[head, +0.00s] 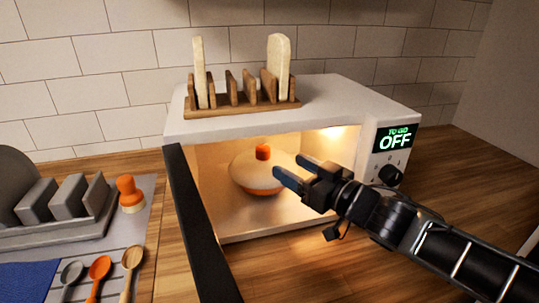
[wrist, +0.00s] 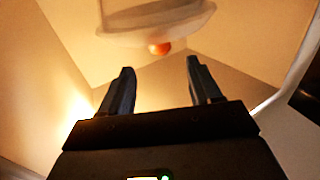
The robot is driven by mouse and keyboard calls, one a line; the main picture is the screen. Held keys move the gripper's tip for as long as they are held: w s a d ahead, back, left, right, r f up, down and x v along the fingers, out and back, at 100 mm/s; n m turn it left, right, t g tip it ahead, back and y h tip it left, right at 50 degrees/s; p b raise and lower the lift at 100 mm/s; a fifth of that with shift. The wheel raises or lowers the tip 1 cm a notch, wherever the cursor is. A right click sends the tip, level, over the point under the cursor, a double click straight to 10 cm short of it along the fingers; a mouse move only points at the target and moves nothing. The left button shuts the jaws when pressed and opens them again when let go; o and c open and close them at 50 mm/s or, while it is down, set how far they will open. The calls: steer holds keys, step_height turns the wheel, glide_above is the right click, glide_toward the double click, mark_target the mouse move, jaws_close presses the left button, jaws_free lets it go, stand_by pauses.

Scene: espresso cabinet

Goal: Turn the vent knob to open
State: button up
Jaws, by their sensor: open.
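A pale round dish with a lid (head: 250,175) sits inside the lit microwave. An orange knob (head: 263,152) stands on top of the lid; it may be the vent knob, and its setting is too small to read. In the wrist view the dish (wrist: 150,20) shows at the top, with an orange spot (wrist: 160,48) at its edge. My gripper (head: 290,169) is open and empty at the microwave's mouth, to the right of the dish and apart from it. Its two fingers (wrist: 161,82) also show spread in the wrist view.
The microwave (head: 340,105) has its dark-edged door (head: 200,225) open at left. A toast rack (head: 240,100) stands on top. A dish rack (head: 60,230) and spoons (head: 100,268) lie left.

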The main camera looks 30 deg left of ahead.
mark_target(268, 153)
steer(key=shift+p+x, duration=0.5)
steer(key=shift+x, duration=3.3)
steer(key=c, duration=1.1)
